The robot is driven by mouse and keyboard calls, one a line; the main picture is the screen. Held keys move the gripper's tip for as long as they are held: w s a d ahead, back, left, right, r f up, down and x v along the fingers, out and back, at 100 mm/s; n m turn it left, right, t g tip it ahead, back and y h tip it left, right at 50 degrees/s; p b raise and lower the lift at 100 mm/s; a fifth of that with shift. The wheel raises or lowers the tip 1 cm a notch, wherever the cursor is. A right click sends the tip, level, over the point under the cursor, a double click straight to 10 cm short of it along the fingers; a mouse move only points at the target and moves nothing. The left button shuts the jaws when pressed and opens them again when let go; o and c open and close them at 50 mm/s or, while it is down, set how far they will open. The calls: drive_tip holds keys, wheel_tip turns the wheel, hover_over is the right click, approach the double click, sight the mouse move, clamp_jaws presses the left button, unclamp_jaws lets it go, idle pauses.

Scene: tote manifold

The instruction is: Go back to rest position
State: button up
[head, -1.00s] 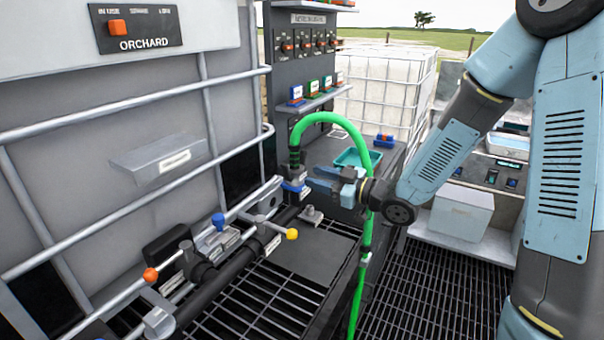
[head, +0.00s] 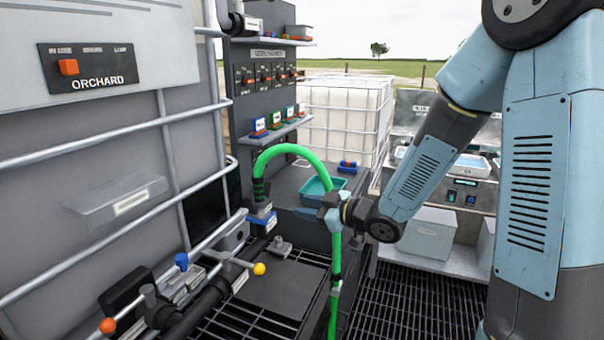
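My gripper (head: 318,205) is in the middle of the head view, at the end of my blue and grey arm. It is to the right of the blue coupling (head: 262,220) and apart from it. The green hose (head: 300,150) arches up from that coupling, then drops past my gripper to the floor grating. The hose overlaps the gripper in the picture, and I cannot tell whether they touch. The fingers are small and partly confused with the teal tray (head: 322,187) behind, so their opening is unclear.
The orchard tank (head: 110,75) with its rail cage fills the left. A pipe with blue, yellow and orange valve knobs (head: 259,269) runs low in front. A dark panel (head: 270,75) and a white caged tote (head: 345,110) stand behind. Open grating (head: 420,305) lies below my arm.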

drive_tip(key=s+d+r+m+t+h, duration=0.1)
drive_tip(key=d+r+m+h, duration=0.3)
drive_tip(key=d+h, duration=0.3)
drive_tip(key=s+d+r+m+t+h, duration=0.15)
drive_tip(key=d+r+m+h, duration=0.3)
drive_tip(key=d, duration=0.55)
drive_tip(key=s+d+r+m+g, duration=0.1)
drive_tip(key=s+d+m+g, duration=0.1)
drive_tip(key=s, duration=0.9)
drive_tip(key=s+d+r+m+g+h, duration=0.1)
drive_tip(key=s+m, duration=0.4)
drive_tip(key=s, duration=0.6)
drive_tip(key=d+r+g, duration=0.1)
drive_tip(key=d+g, duration=0.1)
drive_tip(key=shift+s+d+r+g, duration=0.15)
drive_tip(key=shift+s+r+g, duration=0.05)
drive_tip(key=shift+s+g, duration=0.15)
drive_tip(key=shift+h, duration=0.25)
